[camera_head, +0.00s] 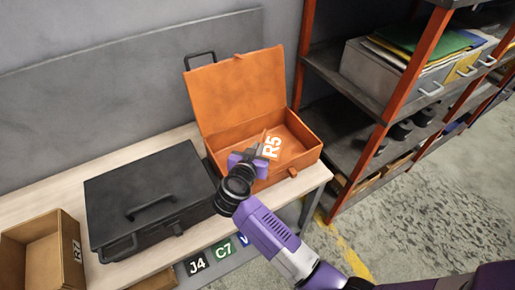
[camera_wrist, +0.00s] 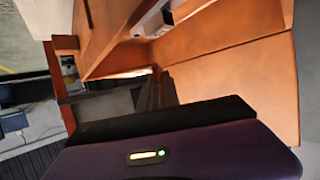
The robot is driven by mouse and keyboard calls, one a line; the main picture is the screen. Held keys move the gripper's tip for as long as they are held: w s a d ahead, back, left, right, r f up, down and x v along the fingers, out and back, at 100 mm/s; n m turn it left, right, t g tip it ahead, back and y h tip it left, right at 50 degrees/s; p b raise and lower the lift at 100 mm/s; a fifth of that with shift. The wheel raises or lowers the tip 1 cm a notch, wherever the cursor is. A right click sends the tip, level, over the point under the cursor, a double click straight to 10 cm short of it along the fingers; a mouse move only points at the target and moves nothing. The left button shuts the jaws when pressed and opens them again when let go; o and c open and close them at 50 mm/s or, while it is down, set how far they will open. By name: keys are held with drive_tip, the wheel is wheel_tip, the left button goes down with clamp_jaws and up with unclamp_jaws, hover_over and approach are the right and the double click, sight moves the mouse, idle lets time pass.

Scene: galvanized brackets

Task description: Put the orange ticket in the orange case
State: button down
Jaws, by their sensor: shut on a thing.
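My gripper (camera_head: 261,147) is over the open case, reaching in from the front. It is shut on a thin orange piece, which I take to be the orange ticket (camera_head: 264,137); only a sliver shows between the fingers. I cannot tell whether the piece touches the case floor. In the wrist view my gripper's dark fingers (camera_wrist: 158,90) point into the case.
A closed black case (camera_head: 150,190) sits left of the orange case on the pale bench (camera_head: 40,195). An open cardboard box (camera_head: 42,240) is at the far left. A shelf rack with orange posts (camera_head: 385,100) stands close on the right.

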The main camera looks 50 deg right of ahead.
drive_tip(key=shift+f, duration=0.35)
drive_tip(key=shift+f+p, duration=0.2)
drive_tip(key=shift+p, duration=0.15)
drive_tip(key=c, duration=1.6)
unclamp_jaws()
drive_tip(key=shift+r+b, duration=0.35)
drive_tip(key=shift+b, duration=0.1)
drive_tip(key=v, duration=1.2)
drive_tip(key=shift+r, duration=0.25)
